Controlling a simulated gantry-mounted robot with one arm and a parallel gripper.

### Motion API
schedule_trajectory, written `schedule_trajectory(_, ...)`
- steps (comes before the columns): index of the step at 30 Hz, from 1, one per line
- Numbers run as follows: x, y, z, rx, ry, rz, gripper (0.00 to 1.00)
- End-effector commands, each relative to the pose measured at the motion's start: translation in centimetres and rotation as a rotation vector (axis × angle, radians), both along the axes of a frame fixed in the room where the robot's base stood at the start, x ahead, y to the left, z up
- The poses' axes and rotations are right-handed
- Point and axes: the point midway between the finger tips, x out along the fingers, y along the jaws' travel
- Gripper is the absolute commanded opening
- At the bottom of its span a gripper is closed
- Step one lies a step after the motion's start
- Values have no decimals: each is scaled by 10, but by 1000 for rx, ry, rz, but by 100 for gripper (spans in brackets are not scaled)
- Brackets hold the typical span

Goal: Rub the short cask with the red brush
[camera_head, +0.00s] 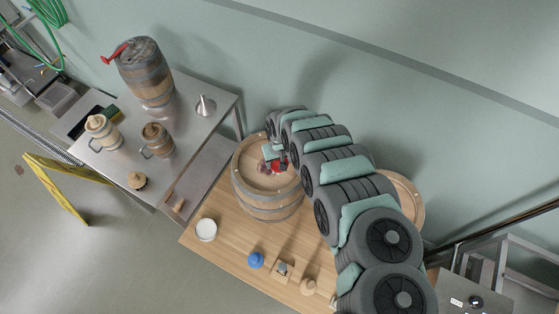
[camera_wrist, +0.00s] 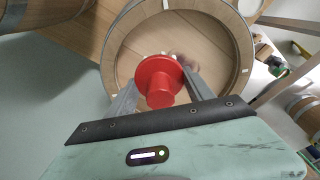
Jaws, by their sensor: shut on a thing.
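A short wooden cask (camera_head: 268,200) with grey metal hoops stands upright on the wooden table. Its round, rimmed lid also fills the upper middle of the wrist view (camera_wrist: 215,45). My gripper (camera_head: 274,160) is over this lid, inside the rim. It is shut on the red brush (camera_head: 279,167), whose round red disc and knob show between the two fingers in the wrist view (camera_wrist: 159,94). The brush's underside is hidden, so I cannot tell whether it touches the lid.
Another cask (camera_head: 408,195) stands behind my arm, partly hidden. A steel table at left holds a dark barrel with a red tap (camera_head: 148,75) and two tankards (camera_head: 157,140). A white cup (camera_head: 206,230) and a blue knob-like item (camera_head: 256,260) sit near the wooden table's front edge.

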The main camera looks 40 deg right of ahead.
Motion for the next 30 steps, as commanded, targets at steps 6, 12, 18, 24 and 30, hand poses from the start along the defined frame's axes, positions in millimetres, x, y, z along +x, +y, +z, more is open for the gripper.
schedule_trajectory(6,3,0,24,-4,-2,5,29)
schedule_trajectory(12,2,4,37,0,1,8,29)
schedule_trajectory(18,3,5,38,1,1,7,29)
schedule_trajectory(24,3,5,38,0,0,8,29)
schedule_trajectory(30,3,5,39,0,0,8,29)
